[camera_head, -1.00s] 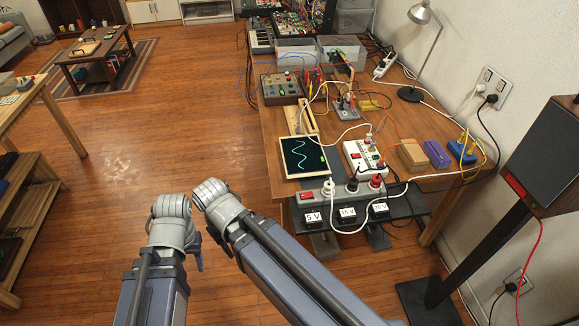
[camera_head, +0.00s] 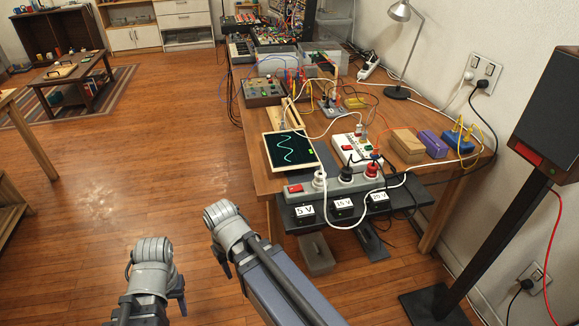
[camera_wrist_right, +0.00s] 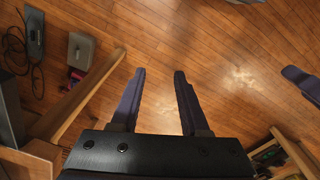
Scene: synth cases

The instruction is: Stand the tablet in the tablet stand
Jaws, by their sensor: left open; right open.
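The tablet (camera_head: 290,150), dark-screened with a pale frame and a green wave trace, lies on the near left corner of the wooden workbench. A wooden piece (camera_head: 287,112), apparently the tablet stand, is just behind it, partly hidden. My left gripper (camera_head: 181,304) is low in the head view, left of the bench and well apart from the tablet; only a blue finger part shows. My right gripper (camera_head: 222,263) is in front and left of the bench, mostly hidden by its wrist. In the right wrist view the right gripper (camera_wrist_right: 158,76) is open and empty above the floor.
A white power strip (camera_head: 355,152) and cables lie right of the tablet. A grey socket strip (camera_head: 335,188) with plugs runs along the bench's front edge. A black speaker (camera_head: 550,115) stands at right. The floor (camera_head: 130,170) left of the bench is clear.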

